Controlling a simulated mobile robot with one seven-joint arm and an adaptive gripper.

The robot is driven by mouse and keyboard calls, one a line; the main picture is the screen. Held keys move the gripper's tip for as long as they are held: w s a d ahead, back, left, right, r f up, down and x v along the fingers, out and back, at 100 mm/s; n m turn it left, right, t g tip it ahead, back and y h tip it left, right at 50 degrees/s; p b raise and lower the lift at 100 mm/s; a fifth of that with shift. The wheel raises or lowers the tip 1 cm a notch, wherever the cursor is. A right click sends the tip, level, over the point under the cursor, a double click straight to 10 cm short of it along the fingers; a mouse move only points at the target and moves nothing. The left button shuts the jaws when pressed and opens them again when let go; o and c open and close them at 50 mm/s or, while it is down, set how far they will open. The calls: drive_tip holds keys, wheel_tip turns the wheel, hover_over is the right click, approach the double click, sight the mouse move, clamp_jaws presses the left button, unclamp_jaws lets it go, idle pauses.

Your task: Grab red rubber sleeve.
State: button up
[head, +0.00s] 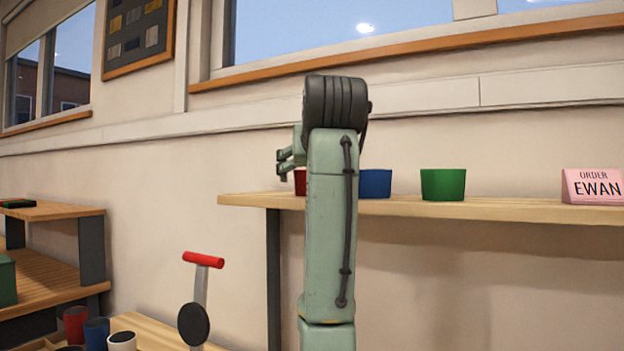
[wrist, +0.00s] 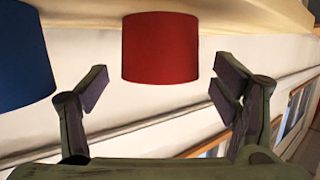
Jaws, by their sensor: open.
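The red rubber sleeve (head: 300,182) sits on the wall shelf, mostly hidden behind my arm in the head view. In the wrist view the red sleeve (wrist: 160,47) is at the top centre, a plain round band. My gripper (wrist: 162,80) is open, with one finger to each side of the sleeve in the picture and visible gaps on both sides. The fingers do not touch it. In the head view my gripper (head: 286,160) shows left of my arm, close to the red sleeve.
A blue sleeve (head: 375,184) stands right beside the red one; it also shows in the wrist view (wrist: 24,55). A green sleeve (head: 443,185) and an order card (head: 593,186) stand farther right on the shelf (head: 520,210). Cups (head: 97,333) and a red-handled lever (head: 203,260) are lower left.

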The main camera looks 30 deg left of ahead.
drive_tip(key=shift+x, duration=1)
drive_tip(key=c, duration=1.1)
drive_tip(key=shift+o, duration=0.2)
drive_tip(key=shift+r+p, duration=0.25)
drive_tip(key=shift+p, duration=0.1)
